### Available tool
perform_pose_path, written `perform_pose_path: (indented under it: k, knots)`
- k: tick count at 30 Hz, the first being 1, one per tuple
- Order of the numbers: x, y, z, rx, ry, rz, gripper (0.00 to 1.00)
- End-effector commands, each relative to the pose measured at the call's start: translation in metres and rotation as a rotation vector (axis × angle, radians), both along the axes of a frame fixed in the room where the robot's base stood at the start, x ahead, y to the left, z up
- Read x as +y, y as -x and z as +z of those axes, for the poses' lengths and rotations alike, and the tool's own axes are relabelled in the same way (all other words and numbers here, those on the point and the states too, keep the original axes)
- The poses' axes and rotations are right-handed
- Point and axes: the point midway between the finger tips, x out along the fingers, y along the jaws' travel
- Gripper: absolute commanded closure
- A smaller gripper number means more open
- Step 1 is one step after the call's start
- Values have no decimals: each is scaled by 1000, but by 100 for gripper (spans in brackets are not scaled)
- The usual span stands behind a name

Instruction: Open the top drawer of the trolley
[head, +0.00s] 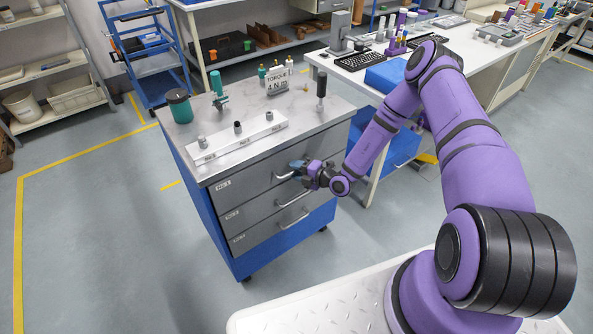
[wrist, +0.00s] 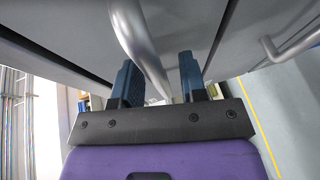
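The trolley (head: 190,170) is a blue cabinet with a grey top and three grey drawers. Its top drawer (head: 245,181), labelled No.1, looks flush with the drawers below. My gripper (head: 297,167) is at the top drawer's handle (head: 284,177), whose right part it hides in the head view. In the wrist view the two dark blue fingers of my gripper (wrist: 160,80) are spread apart. The handle bar (wrist: 133,35) runs between them, with gaps beside it. Contact with the bar cannot be told.
The lower drawers have their own handles (head: 293,200). A white workbench (head: 345,87) is behind right. Floor in front of the trolley is clear.

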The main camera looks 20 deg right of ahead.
Motion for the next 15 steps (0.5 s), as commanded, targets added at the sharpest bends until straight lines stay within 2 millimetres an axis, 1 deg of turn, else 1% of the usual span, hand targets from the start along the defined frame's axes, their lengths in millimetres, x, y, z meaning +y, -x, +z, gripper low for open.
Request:
perform_pose_path:
  k: [7,8,9,11,12,13,15]
  knots:
    - [1,-1,0,0,0,0,61]
    - [0,-1,0,0,0,0,63]
    - [0,-1,0,0,0,0,72]
    - [0,-1,0,0,0,0,86]
    - [0,-1,0,0,0,0,96]
    - [0,-1,0,0,0,0,100]
    - [0,-1,0,0,0,0,100]
